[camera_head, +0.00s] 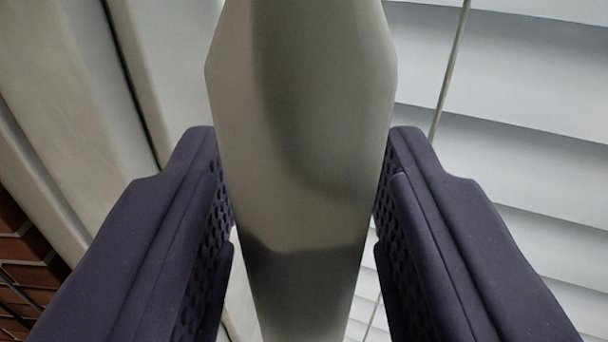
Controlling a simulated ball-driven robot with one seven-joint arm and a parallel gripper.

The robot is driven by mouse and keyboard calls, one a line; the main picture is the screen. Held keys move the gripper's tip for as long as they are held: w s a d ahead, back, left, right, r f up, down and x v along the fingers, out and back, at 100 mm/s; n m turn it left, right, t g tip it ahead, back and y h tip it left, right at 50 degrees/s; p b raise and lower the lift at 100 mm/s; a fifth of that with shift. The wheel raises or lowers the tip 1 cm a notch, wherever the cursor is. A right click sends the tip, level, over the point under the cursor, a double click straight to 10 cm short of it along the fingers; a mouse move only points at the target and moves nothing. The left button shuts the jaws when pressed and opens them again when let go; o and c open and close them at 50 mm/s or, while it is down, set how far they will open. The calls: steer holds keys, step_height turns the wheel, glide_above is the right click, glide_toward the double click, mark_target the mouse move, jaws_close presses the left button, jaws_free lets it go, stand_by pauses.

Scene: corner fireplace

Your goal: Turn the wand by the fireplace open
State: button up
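The wand (305,130) is a pale grey, faceted piece that fills the middle of the view from the top edge to the bottom. It is widest near the top and tapers downward, with dark shadows on its face. My gripper (304,180) has its two dark purple fingers apart, one on each side of the wand. The wand's edges cover the inner edges of both textured pads. I cannot tell whether the pads press on it. Small bright gaps show beside the wand lower down. The wand's upper end is out of view.
White blind slats (530,165) are behind on the right, with a thin cord or rod (450,70) running down in front of them. Pale frame trim (80,90) stands on the left. Red brick (25,265) shows at the lower left edge.

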steer(key=c, duration=0.6)
steer(key=shift+c, duration=0.2)
steer(key=shift+h, duration=0.3)
steer(key=shift+a+m+h, duration=0.1)
steer(key=shift+m+h, duration=0.4)
steer(key=m+h, duration=0.2)
steer(key=h, duration=0.1)
steer(key=shift+r+g, duration=0.1)
steer(key=shift+g, duration=0.2)
steer(key=m+g+h+p, duration=0.1)
steer(key=m+h+p, duration=0.1)
steer(key=h, duration=0.1)
steer(key=m+g+h+p, duration=0.2)
steer(key=h+p, duration=0.1)
steer(key=shift+r+m, duration=0.15)
steer(key=shift+m, duration=0.15)
steer(key=m+g+h+p, duration=0.3)
steer(key=g+h, duration=0.1)
steer(key=shift+m+p, duration=0.3)
steer(key=shift+f+m+g+h+p, duration=0.1)
steer(key=shift+m+g+h+p, duration=0.55)
steer(key=shift+g, duration=0.7)
steer(key=shift+f+m+g+h+p, duration=0.1)
steer(key=shift+m+g+h+p, duration=0.2)
steer(key=shift+m+g+h, duration=0.7)
steer(key=shift+m+g+y, duration=0.25)
steer(key=shift+m+g, duration=0.1)
steer(key=shift+g, duration=0.3)
